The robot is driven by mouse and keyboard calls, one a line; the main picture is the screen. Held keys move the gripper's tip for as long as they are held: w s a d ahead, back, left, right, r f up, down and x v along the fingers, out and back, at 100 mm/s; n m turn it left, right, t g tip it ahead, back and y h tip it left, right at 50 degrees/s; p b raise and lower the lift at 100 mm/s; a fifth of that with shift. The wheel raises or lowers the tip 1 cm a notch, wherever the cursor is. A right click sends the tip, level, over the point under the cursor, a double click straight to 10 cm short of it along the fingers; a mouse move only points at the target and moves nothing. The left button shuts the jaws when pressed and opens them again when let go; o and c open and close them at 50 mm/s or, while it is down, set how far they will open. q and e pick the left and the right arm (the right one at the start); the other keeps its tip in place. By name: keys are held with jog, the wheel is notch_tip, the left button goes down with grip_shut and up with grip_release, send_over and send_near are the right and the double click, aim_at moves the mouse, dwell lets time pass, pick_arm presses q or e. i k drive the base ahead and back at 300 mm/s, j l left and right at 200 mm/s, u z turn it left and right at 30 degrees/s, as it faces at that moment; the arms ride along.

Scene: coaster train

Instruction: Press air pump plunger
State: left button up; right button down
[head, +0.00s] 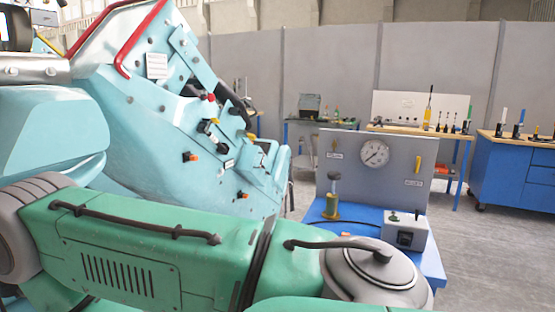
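The air pump (332,198) stands upright on the blue table (355,230) right of the picture's middle. It has a yellowish base, a thin rod and a dark knob on top. The plunger looks raised, with the rod showing below the knob. Neither of my grippers is in view. A large green arm link, which looks like mine, crosses the lower part of the picture in front of the table. It hides the table's front left part. Nothing is seen touching the pump.
A grey panel with a round gauge (374,154) and a yellow handle (418,164) stands behind the pump. A grey switch box (404,231) sits right of it. The turquoise train car (190,130) fills the left. Blue workbenches (515,175) stand behind; floor at right is clear.

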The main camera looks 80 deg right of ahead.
aim_at(334, 176)
jog(key=k+l, duration=0.85)
jog(key=z, duration=1.05)
